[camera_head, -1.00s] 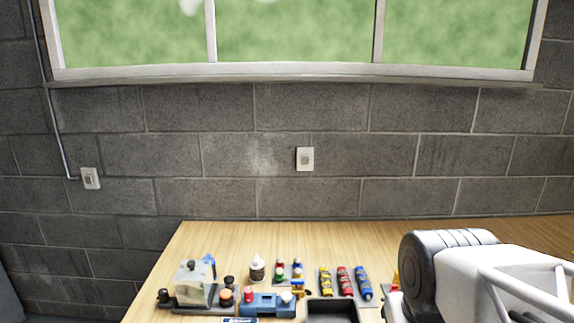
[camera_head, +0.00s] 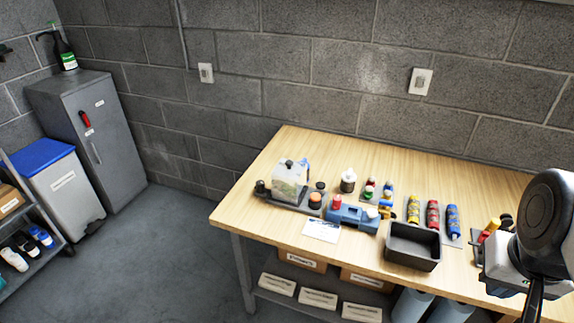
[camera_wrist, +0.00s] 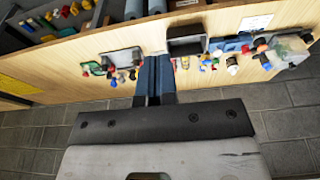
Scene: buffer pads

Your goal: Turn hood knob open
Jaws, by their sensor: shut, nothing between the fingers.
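A small clear-walled box (camera_head: 290,182), perhaps the hood, stands on a dark base at the left end of the table. A black knob (camera_head: 261,187) is at its left, and an orange-topped knob (camera_head: 315,201) is at its right. I cannot tell which one is the hood knob. In the wrist view the box (camera_wrist: 288,50) is at the upper right, seen upside down. My gripper (camera_wrist: 154,62) is shut and empty, with its dark fingers side by side, well apart from the box. In the head view my arm is at the right edge, and the fingertips cannot be made out.
A blue device (camera_head: 352,217) stands right of the box, with a white card (camera_head: 321,229) in front. A black tray (camera_head: 413,246), a white bottle (camera_head: 348,180) and yellow, red and blue tubes (camera_head: 433,215) stand further right. A grey cabinet (camera_head: 95,140) is beyond bare floor at left.

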